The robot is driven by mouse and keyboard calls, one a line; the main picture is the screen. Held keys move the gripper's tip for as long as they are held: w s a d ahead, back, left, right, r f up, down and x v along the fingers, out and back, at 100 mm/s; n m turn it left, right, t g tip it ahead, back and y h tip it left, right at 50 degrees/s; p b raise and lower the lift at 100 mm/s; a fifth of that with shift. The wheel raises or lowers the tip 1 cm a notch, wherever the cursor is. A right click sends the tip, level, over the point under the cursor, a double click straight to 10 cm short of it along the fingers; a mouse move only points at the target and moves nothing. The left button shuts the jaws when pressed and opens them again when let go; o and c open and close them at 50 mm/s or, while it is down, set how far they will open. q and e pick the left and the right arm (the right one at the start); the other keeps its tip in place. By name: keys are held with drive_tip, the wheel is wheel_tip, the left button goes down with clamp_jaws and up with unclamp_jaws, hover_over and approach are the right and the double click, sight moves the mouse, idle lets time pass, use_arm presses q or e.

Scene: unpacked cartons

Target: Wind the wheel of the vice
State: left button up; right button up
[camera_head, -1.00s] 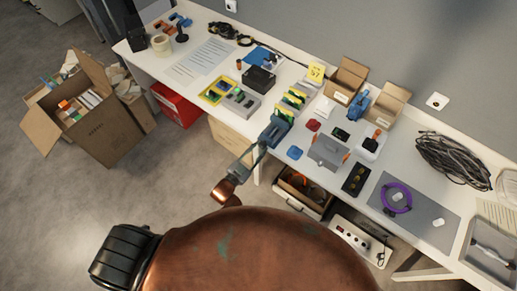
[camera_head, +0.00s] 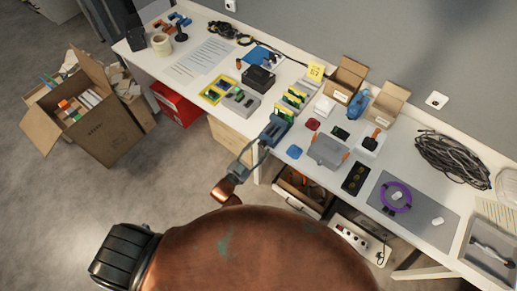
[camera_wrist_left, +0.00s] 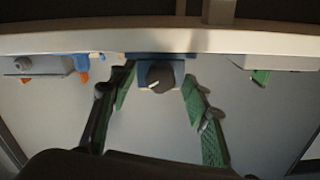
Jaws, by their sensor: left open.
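The blue vice (camera_head: 277,129) sits at the front edge of the white table, near the middle of the head view. In the left wrist view, its blue body (camera_wrist_left: 176,64) is at the table edge, with a round dark wheel (camera_wrist_left: 160,75) bearing a white mark facing me. My left gripper (camera_head: 264,143) comes up from the lower left and points at the vice. In the left wrist view, its green-padded fingers (camera_wrist_left: 158,82) are open, one on each side of the wheel, with visible gaps. I cannot tell how deep they reach. My right gripper is in neither view.
On the white table (camera_head: 205,83), a grey box with orange clips (camera_head: 327,151), a blue object (camera_head: 357,101) and small cartons (camera_head: 348,78) stand right of the vice. An open drawer (camera_head: 300,192) is below. Open floor lies left, by a large carton (camera_head: 100,125).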

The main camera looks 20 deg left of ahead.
use_arm(q)
drive_tip(key=v, duration=1.2)
idle(0.4)
drive_tip(key=s+a+f+n+g+y, duration=0.1)
drive_tip(key=s+a+f+g+y, duration=0.3)
drive_tip(key=f, duration=0.6)
drive_tip(key=s+a+f+n+g+h, duration=0.1)
drive_tip(key=s+f, duration=0.4)
drive_tip(key=f, duration=0.4)
drive_tip(key=s+a+f+n+g+y, duration=0.1)
drive_tip(key=s+a+f+g+y, duration=0.3)
drive_tip(key=f, duration=0.6)
drive_tip(key=s+a+f+n+g, duration=0.1)
drive_tip(key=s+f, duration=0.4)
drive_tip(key=s, duration=0.5)
drive_tip(key=s+a+f+g, duration=0.1)
drive_tip(key=s+f+g, duration=0.2)
drive_tip(key=s, duration=0.7)
drive_tip(key=s+a+f+n+g, duration=0.1)
drive_tip(key=s+f+g, duration=0.2)
drive_tip(key=s+f, duration=0.4)
drive_tip(key=s, duration=0.3)
drive_tip(key=shift+s+a+f+n+h, duration=0.2)
drive_tip(key=shift+s+n+h, duration=0.1)
drive_tip(key=shift+s, duration=0.05)
